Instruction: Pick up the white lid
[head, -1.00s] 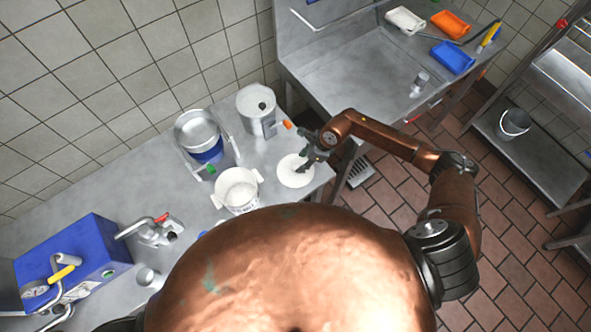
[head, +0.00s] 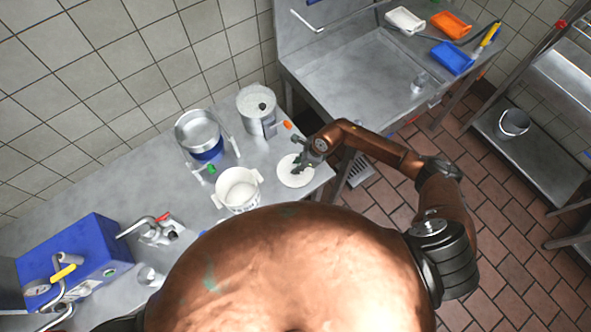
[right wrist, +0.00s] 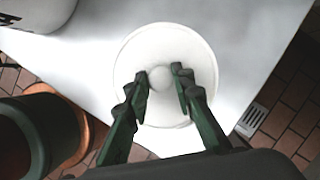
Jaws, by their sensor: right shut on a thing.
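The white lid (head: 287,179) is a round disc lying flat near the right end of the steel counter, as far as I can tell. In the right wrist view, the lid (right wrist: 200,60) has a round knob (right wrist: 160,78) at its centre. My right gripper (head: 297,167) is over the lid, and in the right wrist view its fingers (right wrist: 160,77) sit on either side of the knob, shut on it. The arm partly covers the lid in the head view. My left gripper is not in view.
A white pot (head: 238,190) stands left of the lid. A steel container (head: 257,104) and a round pan (head: 199,131) stand behind. A blue box (head: 72,262) is at the far left. The counter's right edge is close to the lid.

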